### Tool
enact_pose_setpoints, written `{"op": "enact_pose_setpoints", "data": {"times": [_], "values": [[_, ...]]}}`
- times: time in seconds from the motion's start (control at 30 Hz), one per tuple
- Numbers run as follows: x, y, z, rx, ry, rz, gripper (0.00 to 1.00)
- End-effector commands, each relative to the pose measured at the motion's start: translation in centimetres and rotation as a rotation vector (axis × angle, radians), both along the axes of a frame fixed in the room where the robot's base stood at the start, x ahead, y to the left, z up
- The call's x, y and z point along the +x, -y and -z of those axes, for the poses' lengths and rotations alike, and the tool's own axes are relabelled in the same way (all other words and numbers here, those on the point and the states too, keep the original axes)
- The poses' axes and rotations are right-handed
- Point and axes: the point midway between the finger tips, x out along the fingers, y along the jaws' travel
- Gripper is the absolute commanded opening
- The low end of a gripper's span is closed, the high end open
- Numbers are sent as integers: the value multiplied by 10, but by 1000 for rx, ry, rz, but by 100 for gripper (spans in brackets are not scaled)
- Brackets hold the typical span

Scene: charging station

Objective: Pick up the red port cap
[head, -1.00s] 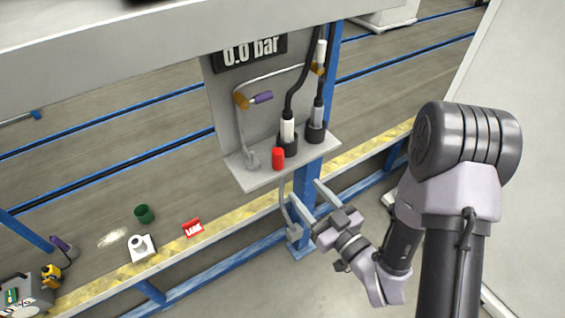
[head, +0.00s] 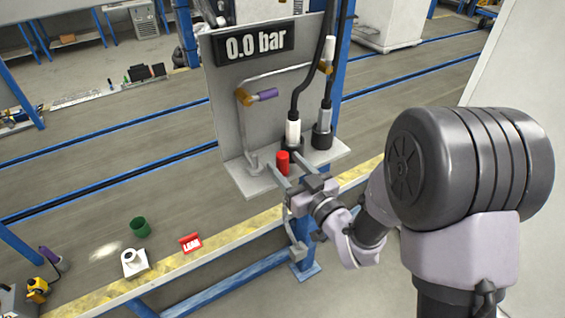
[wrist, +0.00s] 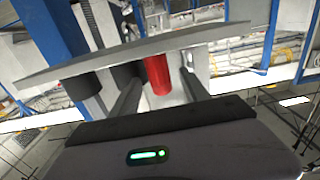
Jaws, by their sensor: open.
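The red port cap (head: 283,163) stands upright on the front of the grey shelf (head: 243,184) under the pressure panel. My gripper (head: 283,175) is open at the shelf's front edge, its fingers pointing at the cap.
A black-and-white connector with a hose (head: 293,135) stands just behind the cap, with a second connector (head: 323,125) to its right. A lever with a purple grip (head: 262,95) is on the panel. A blue post (head: 345,50) rises behind the shelf.

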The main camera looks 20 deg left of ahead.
Motion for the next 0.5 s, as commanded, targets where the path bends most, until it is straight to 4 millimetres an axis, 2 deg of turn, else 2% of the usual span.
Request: {"op": "enact_pose_setpoints", "data": {"times": [0.07,0.3,0.33,0.5], "values": [[0,0,0,0,0,0,50],[0,0,0,0,0,0,3],[0,0,0,0,0,0,0],[0,1,0,0,0,0,0]]}}
